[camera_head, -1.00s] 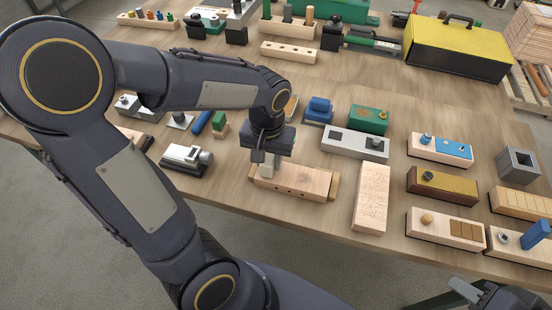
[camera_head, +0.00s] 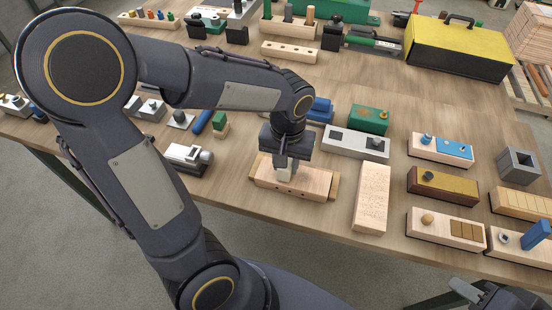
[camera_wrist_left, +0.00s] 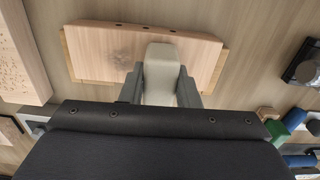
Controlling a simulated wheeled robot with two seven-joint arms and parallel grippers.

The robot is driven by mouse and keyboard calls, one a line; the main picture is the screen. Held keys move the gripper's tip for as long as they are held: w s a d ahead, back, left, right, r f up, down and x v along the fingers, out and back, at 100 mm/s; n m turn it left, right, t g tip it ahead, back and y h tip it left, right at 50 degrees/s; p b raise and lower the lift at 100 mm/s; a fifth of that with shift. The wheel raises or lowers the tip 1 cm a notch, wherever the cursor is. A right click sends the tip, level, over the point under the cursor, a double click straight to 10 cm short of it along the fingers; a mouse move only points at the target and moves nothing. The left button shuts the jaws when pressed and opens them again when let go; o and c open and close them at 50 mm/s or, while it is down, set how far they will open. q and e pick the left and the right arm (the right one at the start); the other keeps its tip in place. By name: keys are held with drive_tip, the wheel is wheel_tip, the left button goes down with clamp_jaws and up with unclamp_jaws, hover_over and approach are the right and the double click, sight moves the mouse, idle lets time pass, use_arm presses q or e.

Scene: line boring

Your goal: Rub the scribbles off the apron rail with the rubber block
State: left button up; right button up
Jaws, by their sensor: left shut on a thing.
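The apron rail (camera_head: 318,183) is a pale wooden bar with dark holes along its side, lying near the table's front edge. My left gripper (camera_head: 285,163) is over its middle, shut on the pale grey rubber block (camera_head: 285,174). The block reaches down to the rail's top; exact contact cannot be told. In the left wrist view the block (camera_wrist_left: 160,75) lies between the fingers over the rail (camera_wrist_left: 95,50). A faint dark smudge (camera_wrist_left: 122,58) shows on the wood left of the block; the block hides part of the top. My right gripper (camera_head: 468,291) shows partly at lower right.
A light patterned wooden block (camera_head: 371,198) stands right of the rail. A grey block (camera_head: 356,143) is behind it, and a white metal fixture (camera_head: 186,157) is to its left. Several wooden blocks crowd the right side. Bare table lies in front of the rail.

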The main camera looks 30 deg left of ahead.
use_arm(q)
drive_tip(key=shift+w+d, duration=0.1)
drive_tip(key=shift+d, duration=0.4)
drive_tip(key=shift+s+a, duration=0.2)
drive_tip(key=shift+a, duration=0.65)
drive_tip(key=shift+s+a, duration=0.2)
drive_tip(key=shift+a, duration=0.6)
drive_tip(key=shift+s+a, duration=0.2)
drive_tip(key=shift+a, duration=0.65)
